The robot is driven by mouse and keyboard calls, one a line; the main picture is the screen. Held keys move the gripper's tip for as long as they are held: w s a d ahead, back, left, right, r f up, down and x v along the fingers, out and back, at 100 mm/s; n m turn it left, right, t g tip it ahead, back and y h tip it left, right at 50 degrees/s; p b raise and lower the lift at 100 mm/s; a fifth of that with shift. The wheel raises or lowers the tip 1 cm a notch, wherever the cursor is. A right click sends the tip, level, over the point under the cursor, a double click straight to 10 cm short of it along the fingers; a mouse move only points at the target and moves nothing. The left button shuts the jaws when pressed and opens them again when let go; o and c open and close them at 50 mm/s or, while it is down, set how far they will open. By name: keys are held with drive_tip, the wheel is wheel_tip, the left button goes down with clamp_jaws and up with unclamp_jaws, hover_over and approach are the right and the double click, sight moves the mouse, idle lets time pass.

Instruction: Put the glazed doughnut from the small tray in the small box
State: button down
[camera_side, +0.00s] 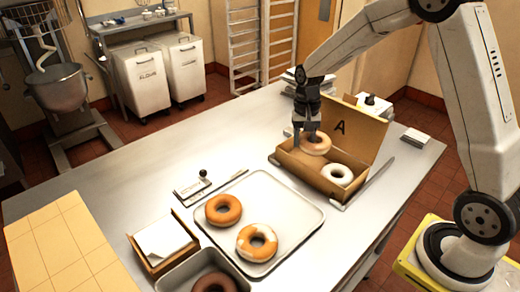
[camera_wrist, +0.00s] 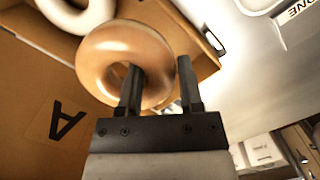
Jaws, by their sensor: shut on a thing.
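A glazed doughnut (camera_side: 318,145), pale brown and shiny, is in my gripper (camera_side: 307,135) at the left part of an open cardboard box (camera_side: 305,178) marked A. In the wrist view my gripper (camera_wrist: 158,72) has one finger in the hole of the glazed doughnut (camera_wrist: 108,45) and the other outside its ring. I cannot tell whether the doughnut touches the box floor. A white doughnut (camera_side: 337,174) lies in the right part of the box. A small deep metal tray (camera_side: 178,279) at the bottom edge holds a dark doughnut (camera_side: 214,282).
A wide metal tray (camera_side: 290,203) holds an orange-brown doughnut (camera_side: 223,209) and a white-patched one (camera_side: 257,243). A small box with white paper (camera_side: 163,238) stands left of it. The box's raised lid (camera_side: 352,130) stands behind its opening. The table's left side is clear.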

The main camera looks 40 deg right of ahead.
drive_tip(key=shift+w+d+f, duration=0.2)
drive_tip(key=shift+w+f, duration=1.15)
drive_tip(key=shift+f, duration=0.25)
drive_tip(key=shift+f, duration=0.1)
drive_tip(key=shift+w+f, duration=0.2)
drive_tip(key=shift+f, duration=1.55)
drive_tip(key=shift+f, duration=0.15)
drive_tip(key=c, duration=0.5)
unclamp_jaws()
drive_tip(key=shift+c, duration=0.2)
wheel_tip(320, 180, up, 12)
drive_tip(key=w+d, duration=0.1)
